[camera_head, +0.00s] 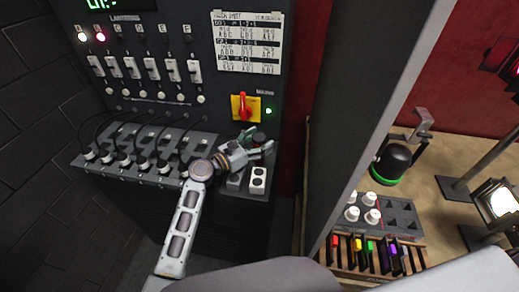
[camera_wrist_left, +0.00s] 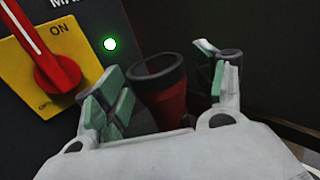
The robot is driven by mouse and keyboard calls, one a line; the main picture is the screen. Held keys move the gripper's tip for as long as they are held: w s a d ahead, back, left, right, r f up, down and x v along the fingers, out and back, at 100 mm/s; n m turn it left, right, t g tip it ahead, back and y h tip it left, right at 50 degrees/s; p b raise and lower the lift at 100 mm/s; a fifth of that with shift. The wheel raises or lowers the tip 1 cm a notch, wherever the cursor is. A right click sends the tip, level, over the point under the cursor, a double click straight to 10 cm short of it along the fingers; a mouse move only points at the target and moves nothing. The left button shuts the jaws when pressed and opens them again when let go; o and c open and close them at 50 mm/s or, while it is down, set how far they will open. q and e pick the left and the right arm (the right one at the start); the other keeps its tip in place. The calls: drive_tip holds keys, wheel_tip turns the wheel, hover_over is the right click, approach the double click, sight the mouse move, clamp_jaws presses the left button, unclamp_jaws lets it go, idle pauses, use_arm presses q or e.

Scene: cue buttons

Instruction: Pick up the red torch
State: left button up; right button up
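The red torch (camera_wrist_left: 167,100) stands upright with its dark, wide head up, in front of the dark panel. In the left wrist view it is between the two green-padded fingers of my left gripper (camera_wrist_left: 168,92). The fingers are apart, with a clear gap on the torch's right side; its lower part is hidden by the gripper. In the head view my left gripper (camera_head: 257,143) is at the panel's ledge, and only the torch's dark top (camera_head: 260,138) shows behind the fingers. My right gripper is not in view.
A red rotary switch on a yellow plate (camera_head: 240,116) is close to the left gripper, beside a green light. Cables and plugs (camera_head: 125,160) lie left. A dark partition (camera_head: 355,100) stands right.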

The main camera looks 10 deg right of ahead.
use_arm(q)
drive_tip(key=c, duration=1.2)
drive_tip(key=shift+o, duration=0.2)
drive_tip(key=shift+r, duration=0.2)
drive_tip(key=shift+r+p, duration=0.35)
drive_tip(key=shift+r, duration=4.55)
